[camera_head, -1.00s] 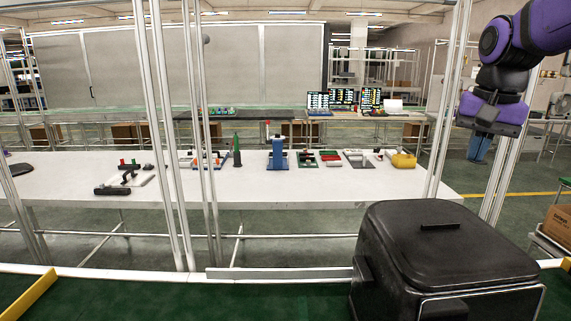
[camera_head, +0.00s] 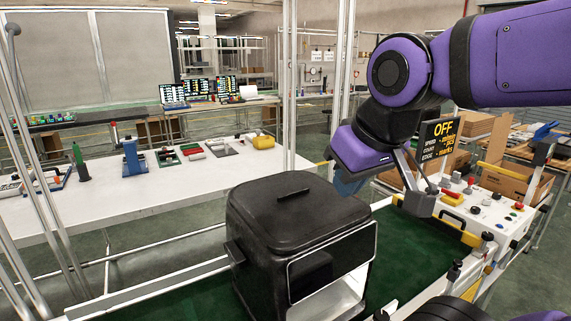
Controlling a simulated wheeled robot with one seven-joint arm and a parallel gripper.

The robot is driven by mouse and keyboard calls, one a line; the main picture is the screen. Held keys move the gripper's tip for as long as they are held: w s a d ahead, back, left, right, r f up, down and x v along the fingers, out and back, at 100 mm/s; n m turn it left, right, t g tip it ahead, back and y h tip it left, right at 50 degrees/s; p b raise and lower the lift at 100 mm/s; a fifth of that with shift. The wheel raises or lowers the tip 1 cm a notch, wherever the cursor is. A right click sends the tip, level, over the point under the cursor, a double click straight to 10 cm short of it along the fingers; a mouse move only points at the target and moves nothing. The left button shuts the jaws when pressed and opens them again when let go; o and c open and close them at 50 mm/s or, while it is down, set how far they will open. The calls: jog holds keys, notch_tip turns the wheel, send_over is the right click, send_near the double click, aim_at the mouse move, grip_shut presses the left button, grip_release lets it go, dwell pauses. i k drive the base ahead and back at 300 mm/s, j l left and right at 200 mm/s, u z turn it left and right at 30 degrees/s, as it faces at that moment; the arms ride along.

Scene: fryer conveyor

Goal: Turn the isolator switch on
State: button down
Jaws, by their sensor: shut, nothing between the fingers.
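A white control panel (camera_head: 490,212) stands at the right beside the green conveyor, with several small knobs and buttons. A small red and yellow control (camera_head: 452,195) on its left part may be the isolator switch; it is too small to tell its position. A black sign (camera_head: 440,142) behind the panel reads OFF in yellow.
The black fryer (camera_head: 290,215) with an open front stands on the green conveyor belt (camera_head: 425,240). Upright metal posts (camera_head: 290,90) and a white table (camera_head: 110,190) with small items lie beyond. Cardboard boxes (camera_head: 505,178) are behind the panel.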

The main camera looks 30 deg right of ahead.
aim_at(452, 194)
jog(key=k+l+z, duration=0.1)
jog(key=l+z, duration=0.25)
jog(key=l, duration=0.6)
jog(key=l+z, duration=0.3)
jog(key=l, duration=0.65)
jog(key=i+l+z, duration=0.15)
jog(key=l+z, duration=0.2)
jog(key=l, duration=0.6)
jog(key=i+l+u, duration=0.25)
jog(key=i+l, duration=0.35)
